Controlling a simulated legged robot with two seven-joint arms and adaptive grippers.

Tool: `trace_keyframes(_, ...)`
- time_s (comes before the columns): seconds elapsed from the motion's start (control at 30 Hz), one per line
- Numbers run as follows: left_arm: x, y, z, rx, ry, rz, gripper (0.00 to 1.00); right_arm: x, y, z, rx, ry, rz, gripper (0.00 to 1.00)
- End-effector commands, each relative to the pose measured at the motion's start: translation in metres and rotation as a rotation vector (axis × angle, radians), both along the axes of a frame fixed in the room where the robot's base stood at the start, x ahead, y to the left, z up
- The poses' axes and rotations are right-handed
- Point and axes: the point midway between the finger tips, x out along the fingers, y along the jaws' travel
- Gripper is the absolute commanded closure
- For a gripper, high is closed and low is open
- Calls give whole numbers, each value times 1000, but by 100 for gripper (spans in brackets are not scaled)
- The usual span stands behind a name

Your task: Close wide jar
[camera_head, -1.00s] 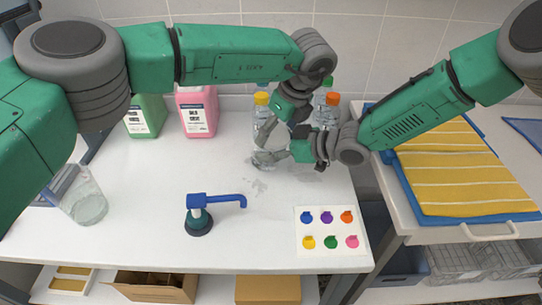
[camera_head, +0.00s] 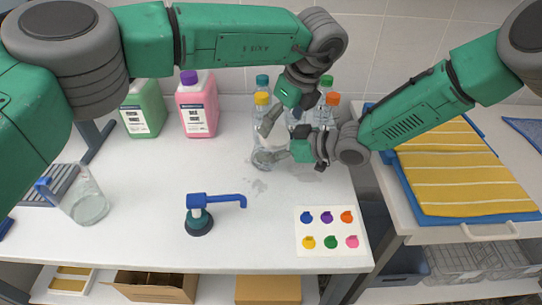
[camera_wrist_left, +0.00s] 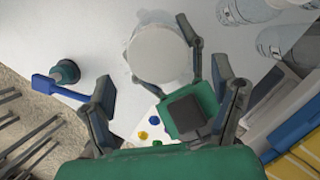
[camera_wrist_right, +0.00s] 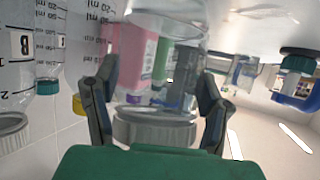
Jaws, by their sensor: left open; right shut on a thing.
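The wide jar is clear and stands on the table; its lower part (camera_head: 262,160) shows in the head view, the rest largely behind my grippers. My right gripper (camera_head: 270,152) is shut on the jar. In the right wrist view the clear jar body (camera_wrist_right: 165,35) and a pale ribbed lid (camera_wrist_right: 155,130) lie between the fingers. The lid's round white top (camera_wrist_left: 158,53) shows in the left wrist view. It sits at the jar's mouth; I cannot tell how tightly. My left gripper (camera_wrist_left: 165,78) is open and empty above the jar.
Bottles with teal, yellow, green and orange (camera_head: 332,99) caps stand close behind my grippers. A pink jug (camera_head: 198,115) and green jug (camera_head: 145,118) stand at the back.

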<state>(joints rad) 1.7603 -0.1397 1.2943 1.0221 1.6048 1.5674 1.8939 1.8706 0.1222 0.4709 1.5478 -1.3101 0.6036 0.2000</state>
Motion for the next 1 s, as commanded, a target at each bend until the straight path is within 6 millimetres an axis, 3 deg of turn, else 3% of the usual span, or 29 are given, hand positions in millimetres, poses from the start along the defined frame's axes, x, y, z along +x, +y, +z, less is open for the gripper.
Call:
trace_keyframes(0.27, -1, -1, 7, 1, 2, 1, 20, 1, 0, 0, 1, 0, 0, 100)
trace_keyframes(0.3, -1, -1, 7, 0, 1, 1, 17, 1, 0, 0, 1, 0, 0, 100)
trace_keyframes(0.37, -1, -1, 7, 0, 1, 1, 0, 1, 0, 0, 1, 0, 0, 100)
trace_keyframes(0.67, -1, -2, 9, 1, 0, 1, 0, 0, 0, 0, 1, 0, 0, 100)
trace_keyframes(0.77, -3, -4, 18, 0, 0, 1, 0, 0, 0, 0, 1, 0, 0, 100)
trace_keyframes(1.0, -11, -18, 63, 1, -2, 0, 0, 0, 0, 1, 1, 0, 0, 100)
